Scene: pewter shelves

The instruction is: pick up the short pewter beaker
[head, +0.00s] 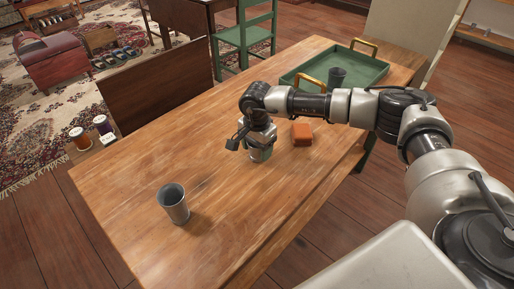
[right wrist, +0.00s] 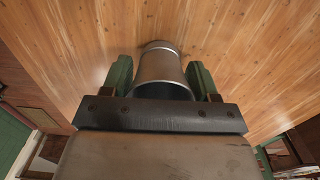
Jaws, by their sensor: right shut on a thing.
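My right gripper (head: 259,150) points down over the middle of the table. It is shut on a grey metal beaker, which looks like the short pewter beaker (right wrist: 160,66). In the right wrist view the beaker stands between the two green finger pads, its open mouth towards the camera and its far end towards the wood. In the head view the gripper hides most of it, and I cannot tell whether it touches the table. Another grey beaker (head: 173,204) stands upright at the table's near left, apart from the gripper. My left gripper is not in view.
The wooden table (head: 215,140) has an orange-brown block (head: 302,134) just right of the gripper. A green tray (head: 372,73) with gold handles stands at the back right and holds a dark cup (head: 337,77). The table's left and front middle are mostly clear.

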